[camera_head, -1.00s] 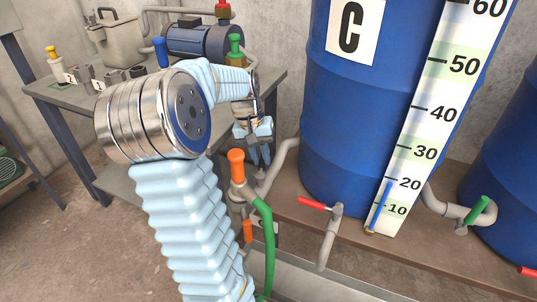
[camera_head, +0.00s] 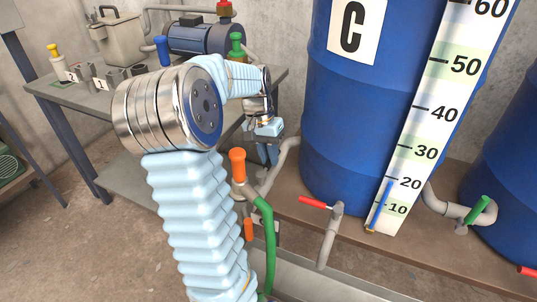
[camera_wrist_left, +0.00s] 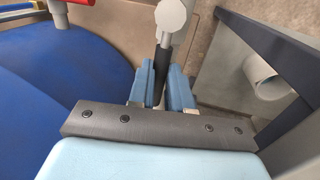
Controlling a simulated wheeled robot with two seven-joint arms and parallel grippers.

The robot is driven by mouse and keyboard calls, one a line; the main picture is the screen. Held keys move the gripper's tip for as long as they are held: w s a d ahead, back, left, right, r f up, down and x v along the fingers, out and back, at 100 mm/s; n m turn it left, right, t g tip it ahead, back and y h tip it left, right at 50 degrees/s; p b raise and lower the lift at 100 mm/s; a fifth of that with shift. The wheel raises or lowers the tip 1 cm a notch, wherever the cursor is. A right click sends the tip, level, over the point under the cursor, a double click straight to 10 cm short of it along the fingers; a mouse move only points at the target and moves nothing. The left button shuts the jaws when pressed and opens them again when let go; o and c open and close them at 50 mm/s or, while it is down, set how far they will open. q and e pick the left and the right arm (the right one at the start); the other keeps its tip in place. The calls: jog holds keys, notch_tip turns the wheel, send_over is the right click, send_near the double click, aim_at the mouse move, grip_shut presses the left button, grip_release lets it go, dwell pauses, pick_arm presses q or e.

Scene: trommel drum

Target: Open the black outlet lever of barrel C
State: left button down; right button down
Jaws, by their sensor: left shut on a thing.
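Barrel C (camera_head: 345,110) is the big blue drum with the white C label, right of my left arm in the head view. In the left wrist view the black lever (camera_wrist_left: 163,60) hangs from a grey pipe fitting (camera_wrist_left: 172,14) and passes between the blue fingers of my left gripper (camera_wrist_left: 162,84). The gripper is shut on this lever. In the head view my left gripper (camera_head: 268,154) is beside the barrel's left side, near a grey outlet pipe (camera_head: 285,155); the lever is hidden there. My right gripper is not in view.
An orange-handled valve (camera_head: 238,165) with a green hose (camera_head: 267,240) stands just below my gripper. A red lever (camera_head: 314,202) is at the barrel's front. A bench (camera_head: 60,95) with a motor (camera_head: 200,38) is behind my left arm.

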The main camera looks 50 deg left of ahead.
pick_arm(q)
jog(key=c, duration=1.1)
grip_release()
jog(key=shift+o, duration=0.2)
notch_tip(320, 180, up, 14)
jog(key=s+a+p, duration=0.1)
jog(key=a, duration=0.1)
jog(key=shift+a+f, duration=0.15)
jog(key=shift+f, duration=0.05)
jog(key=shift+s, duration=0.15)
